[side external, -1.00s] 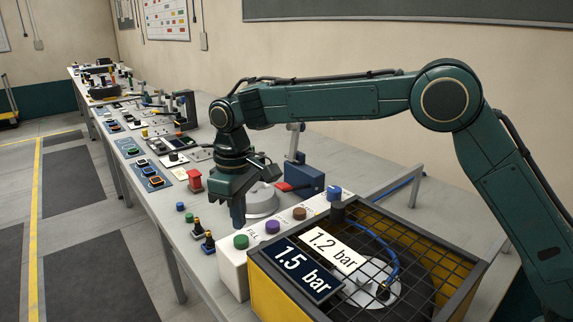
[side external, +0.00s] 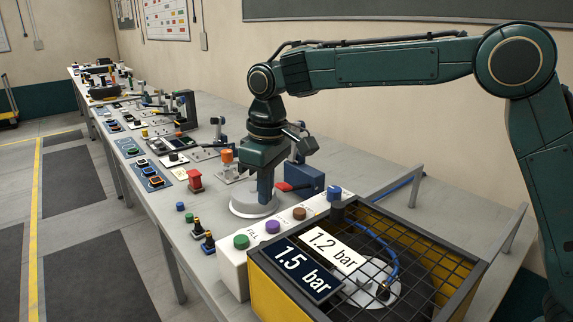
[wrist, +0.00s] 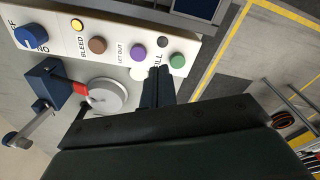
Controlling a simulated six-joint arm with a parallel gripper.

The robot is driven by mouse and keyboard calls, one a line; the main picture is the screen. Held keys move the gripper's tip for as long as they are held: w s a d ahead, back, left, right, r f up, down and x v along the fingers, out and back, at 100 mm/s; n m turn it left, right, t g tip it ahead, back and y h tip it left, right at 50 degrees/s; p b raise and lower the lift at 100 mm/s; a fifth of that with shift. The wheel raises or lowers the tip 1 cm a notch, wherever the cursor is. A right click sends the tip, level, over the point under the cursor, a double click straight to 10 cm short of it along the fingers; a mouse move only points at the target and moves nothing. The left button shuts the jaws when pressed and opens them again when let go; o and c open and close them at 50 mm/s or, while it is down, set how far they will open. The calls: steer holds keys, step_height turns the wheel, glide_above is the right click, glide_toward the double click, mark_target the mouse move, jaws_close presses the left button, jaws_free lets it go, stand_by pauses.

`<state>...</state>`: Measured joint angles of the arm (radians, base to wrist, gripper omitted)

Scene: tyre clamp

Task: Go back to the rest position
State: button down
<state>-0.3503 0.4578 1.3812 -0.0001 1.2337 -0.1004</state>
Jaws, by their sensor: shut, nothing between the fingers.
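My gripper (side external: 265,188) is shut and empty. In the wrist view the shut fingers (wrist: 155,88) show near the panel's lower edge, below the purple button (wrist: 138,53) and the FILL label. I cannot tell the exact height of the fingertips above the bench.
A blue clamp block with a red part (side external: 308,182) stands right of my gripper. The yellow caged box (side external: 275,292) with its black grid and two pressure cards is in front. Small switches (side external: 208,242) and a red block (side external: 195,180) lie to the left.

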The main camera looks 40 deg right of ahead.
steer(key=s+d+r+m+t, duration=0.25)
steer(key=s+d+r, duration=0.45)
steer(key=s+d, duration=0.55)
steer(key=s+d+f+m+t, duration=0.1)
steer(key=s+d+f, duration=0.1)
steer(key=s, duration=0.7)
steer(key=s+d+f+m+t, duration=0.1)
steer(key=s+d+f, duration=0.1)
steer(key=s, duration=0.6)
steer(key=shift+s+d+f+m, duration=0.35)
steer(key=shift+d, duration=0.2)
